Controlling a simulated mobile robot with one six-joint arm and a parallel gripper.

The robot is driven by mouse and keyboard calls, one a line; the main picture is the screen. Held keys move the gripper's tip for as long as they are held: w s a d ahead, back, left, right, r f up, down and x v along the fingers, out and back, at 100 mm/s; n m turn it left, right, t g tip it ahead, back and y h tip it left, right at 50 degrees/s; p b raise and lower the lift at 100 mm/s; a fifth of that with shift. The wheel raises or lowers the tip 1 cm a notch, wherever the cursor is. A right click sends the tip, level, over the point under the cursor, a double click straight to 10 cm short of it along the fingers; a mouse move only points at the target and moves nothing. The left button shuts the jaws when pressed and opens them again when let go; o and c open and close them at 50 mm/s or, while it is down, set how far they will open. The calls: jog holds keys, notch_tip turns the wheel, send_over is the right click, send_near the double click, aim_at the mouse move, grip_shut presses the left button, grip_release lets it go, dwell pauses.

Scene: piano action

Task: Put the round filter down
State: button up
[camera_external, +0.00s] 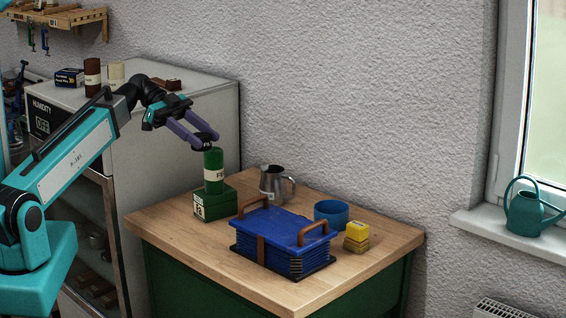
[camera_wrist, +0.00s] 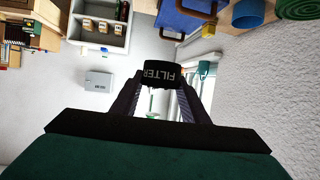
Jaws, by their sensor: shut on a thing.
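The round filter (camera_external: 213,172) is a green upright cylinder with a white label and a dark top in the external view. My gripper (camera_external: 207,140) points down and is shut on its top end. In the wrist view the black end marked FILTER (camera_wrist: 160,74) sits between my two fingertips (camera_wrist: 160,84). The filter is directly over a green box (camera_external: 216,204) with a white label at the table's back left corner. I cannot tell if its lower end touches the box top. The filter's lower part is hidden in the wrist view.
On the wooden table (camera_external: 190,250) stand a metal jug (camera_external: 273,182), a blue bellows-like case (camera_external: 284,236) with brown handles, a blue bowl (camera_external: 331,212) and yellow blocks (camera_external: 357,236). A grey cabinet (camera_external: 160,150) stands behind at left. The table's front left is clear.

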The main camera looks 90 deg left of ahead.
send_over(206, 240)
notch_tip(206, 240, down, 18)
dwell(0.5)
jog(key=shift+a+f, duration=0.1)
jog(key=shift+f, duration=0.15)
jog(key=shift+f+p, duration=0.7)
jog(key=shift+f, duration=1.4)
jog(key=shift+f+p, duration=0.6)
jog(key=shift+f, duration=1.15)
jog(key=shift+f+b, duration=0.2)
jog(key=shift+b, duration=0.1)
jog(key=o, duration=1.1)
jog(key=shift+r, duration=0.1)
jog(key=shift+c, duration=0.2)
